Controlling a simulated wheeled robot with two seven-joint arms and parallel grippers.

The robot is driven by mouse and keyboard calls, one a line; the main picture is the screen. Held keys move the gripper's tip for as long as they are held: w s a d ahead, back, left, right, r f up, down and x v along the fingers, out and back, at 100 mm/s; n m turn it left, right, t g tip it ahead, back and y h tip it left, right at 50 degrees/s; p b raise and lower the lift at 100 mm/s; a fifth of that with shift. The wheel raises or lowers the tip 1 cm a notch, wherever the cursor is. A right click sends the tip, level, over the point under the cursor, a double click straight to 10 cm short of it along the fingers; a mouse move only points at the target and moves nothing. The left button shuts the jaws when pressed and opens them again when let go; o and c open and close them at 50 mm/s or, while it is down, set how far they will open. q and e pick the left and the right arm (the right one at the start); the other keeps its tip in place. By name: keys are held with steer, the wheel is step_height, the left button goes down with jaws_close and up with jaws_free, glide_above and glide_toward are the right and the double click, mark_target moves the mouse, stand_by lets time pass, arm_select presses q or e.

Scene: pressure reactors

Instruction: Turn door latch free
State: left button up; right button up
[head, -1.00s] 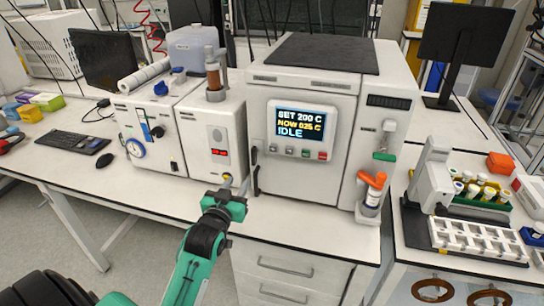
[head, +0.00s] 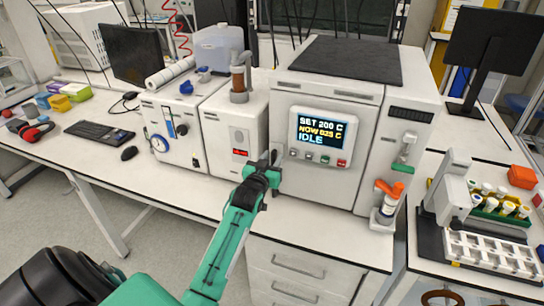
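The reactor (head: 330,130) is a white box with a dark top and a display reading SET 200 C, NOW 025 C, IDLE. Its door's left edge, where the dark latch handle sits, is mostly covered by my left gripper (head: 271,160). The gripper is right at the latch, at the end of the green arm coming up from below. I cannot tell whether its fingers touch or enclose the latch, as the gripper's own body hides them. My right gripper is out of view.
A white unit with a red readout (head: 240,140) stands close left of the gripper. A keyboard (head: 93,132) and mouse (head: 129,153) lie left. A vial rack (head: 497,210) is on the right bench.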

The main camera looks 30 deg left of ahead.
arm_select(q)
steer(key=shift+w, duration=0.15)
jaws_close()
stand_by(0.4)
steer(key=shift+a+f+n+p, duration=0.25)
steer(key=shift+n+p, duration=0.2)
steer(key=shift+n, duration=2.2)
steer(key=shift+a+f+n+p, duration=0.25)
steer(key=shift+n+p, duration=0.25)
steer(key=shift+n, duration=2.1)
steer(key=shift+a+f+n+p, duration=0.15)
steer(key=shift+a+n+p, duration=0.25)
steer(key=shift+n, duration=2.25)
steer(key=shift+d, duration=0.1)
